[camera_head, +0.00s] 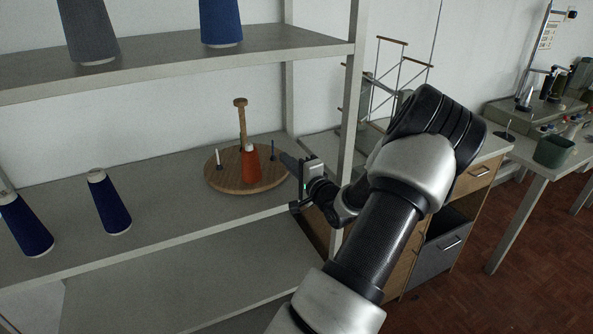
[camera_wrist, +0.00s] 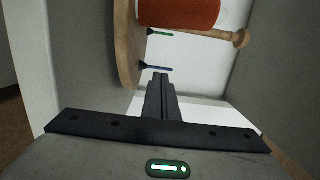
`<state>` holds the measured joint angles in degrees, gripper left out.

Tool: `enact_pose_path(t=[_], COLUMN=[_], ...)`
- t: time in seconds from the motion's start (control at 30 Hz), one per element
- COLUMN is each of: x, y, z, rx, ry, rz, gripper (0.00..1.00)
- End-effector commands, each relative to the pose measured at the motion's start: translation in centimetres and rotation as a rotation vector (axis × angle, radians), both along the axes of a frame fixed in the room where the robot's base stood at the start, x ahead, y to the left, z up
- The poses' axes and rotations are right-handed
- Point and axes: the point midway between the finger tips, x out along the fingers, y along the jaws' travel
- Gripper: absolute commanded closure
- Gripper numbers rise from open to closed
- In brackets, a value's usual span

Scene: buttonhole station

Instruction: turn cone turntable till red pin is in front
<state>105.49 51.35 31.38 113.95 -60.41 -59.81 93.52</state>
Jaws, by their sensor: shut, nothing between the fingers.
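The cone turntable (camera_head: 222,180) is a round wooden disc on the middle shelf in the head view, with an upright wooden post (camera_head: 240,120). An orange-red cone (camera_head: 250,167) stands on it. A white pin (camera_head: 218,157) is at its left and a blue pin (camera_head: 272,150) at its right. The wrist view shows the disc edge (camera_wrist: 126,45), the cone (camera_wrist: 180,12), a green pin (camera_wrist: 160,34) and the blue pin (camera_wrist: 157,68). No red pin is visible. My gripper (camera_head: 288,161) is shut and empty beside the disc's right edge, near the blue pin; contact is unclear.
A shelf upright (camera_head: 350,115) stands just right of my gripper. Two dark blue cones (camera_head: 110,205) (camera_head: 27,228) stand on the same shelf at left. The upper shelf (camera_head: 170,62) holds a grey and a blue cone. The shelf between the turntable and the left cones is clear.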

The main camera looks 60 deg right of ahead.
Motion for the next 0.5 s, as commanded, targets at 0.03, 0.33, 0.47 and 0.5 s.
enact_pose_path(t=[0.03, 0.33, 0.47, 0.5], x=[1.0, 4.1, 4.4, 4.4], y=[-0.4, -2.2, -2.4, -2.4], z=[0.0, 0.0, 0.0, 0.0], rx=[-0.001, -0.001, -0.001, -0.001], ry=[-0.002, 0.0, 0.0, 0.0], rz=[0.002, 0.0, -0.001, -0.001], gripper=[1.0, 1.0, 1.0, 1.0])
